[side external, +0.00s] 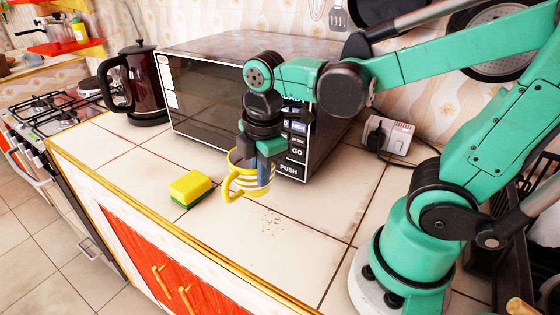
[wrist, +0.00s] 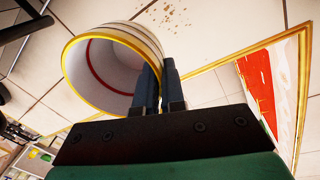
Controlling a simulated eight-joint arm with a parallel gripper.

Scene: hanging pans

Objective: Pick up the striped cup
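The striped cup (side external: 238,183), yellow and white with a yellow handle on its left side, is at my gripper (side external: 262,172) in front of the microwave. In the wrist view the cup (wrist: 112,60) shows its yellow rim, white inside and a red ring within. My gripper (wrist: 160,88) has its two dark fingers close together at the rim, with the cup's wall pinched between them. One finger is on the inside and the other on the outside. I cannot tell whether the cup's base touches the counter.
A yellow and green sponge (side external: 190,188) lies left of the cup. The microwave (side external: 225,95) stands close behind, with a dark kettle (side external: 135,85) to its left. Brown crumbs (side external: 272,222) lie on the tiled counter (side external: 300,225). The counter's gold front edge (side external: 180,235) is near.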

